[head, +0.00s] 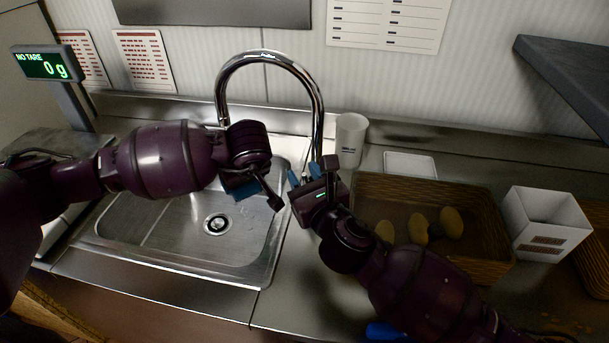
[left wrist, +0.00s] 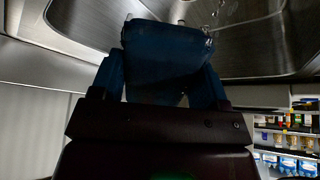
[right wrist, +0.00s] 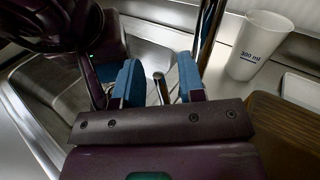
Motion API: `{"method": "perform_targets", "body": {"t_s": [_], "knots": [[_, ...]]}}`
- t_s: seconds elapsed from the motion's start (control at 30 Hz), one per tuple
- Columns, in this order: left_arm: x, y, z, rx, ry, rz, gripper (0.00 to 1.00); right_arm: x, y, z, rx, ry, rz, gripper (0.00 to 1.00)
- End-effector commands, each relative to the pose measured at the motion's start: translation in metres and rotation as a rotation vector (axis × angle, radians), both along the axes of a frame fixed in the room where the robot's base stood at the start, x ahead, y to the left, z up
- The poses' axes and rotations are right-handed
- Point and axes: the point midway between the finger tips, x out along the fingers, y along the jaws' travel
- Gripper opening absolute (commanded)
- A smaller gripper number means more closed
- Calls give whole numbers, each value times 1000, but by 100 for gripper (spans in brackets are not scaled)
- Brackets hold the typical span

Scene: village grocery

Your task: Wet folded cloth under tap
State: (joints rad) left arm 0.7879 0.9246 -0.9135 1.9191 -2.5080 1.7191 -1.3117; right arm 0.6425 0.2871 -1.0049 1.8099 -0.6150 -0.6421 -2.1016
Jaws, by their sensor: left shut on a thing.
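The chrome tap (head: 269,56) arches over the steel sink (head: 160,235), its left end hanging behind my left arm. My left gripper (head: 243,187) is over the sink, shut on the blue folded cloth (left wrist: 165,50), which fills the space between its fingers in the left wrist view. In the head view the cloth is mostly hidden. My right gripper (head: 302,178) is at the foot of the tap. In the right wrist view its blue fingers are apart, with a short metal lever (right wrist: 160,88) between them; I cannot tell whether they touch it. I see no clear water stream.
A white measuring cup (head: 350,138) stands behind my right gripper, with a white tray (head: 409,164) beside it. A wicker basket (head: 480,193) with several potato-like items and a white box (head: 548,224) are at right. A scale display (head: 46,64) stands at left.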

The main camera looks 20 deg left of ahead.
Motion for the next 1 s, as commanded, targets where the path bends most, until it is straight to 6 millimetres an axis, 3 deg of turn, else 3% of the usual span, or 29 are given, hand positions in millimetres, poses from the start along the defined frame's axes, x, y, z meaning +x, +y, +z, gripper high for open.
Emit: {"method": "perform_targets", "body": {"t_s": [0.2, 0.47, 0.77, 1.0], "knots": [[0, 0, 0, 0, 0, 0, 50, 0, 0, 0, 0, 0, 0, 36], [0, 0, 0, 0, 0, 0, 50, 0, 0, 0, 0, 0, 0, 0], [0, 0, 0, 0, 0, 0, 50, 0, -1, 0, 9, 0, -1, 0], [0, 0, 0, 0, 0, 0, 50, 1, -11, 0, 110, 8, -2, 0]]}}
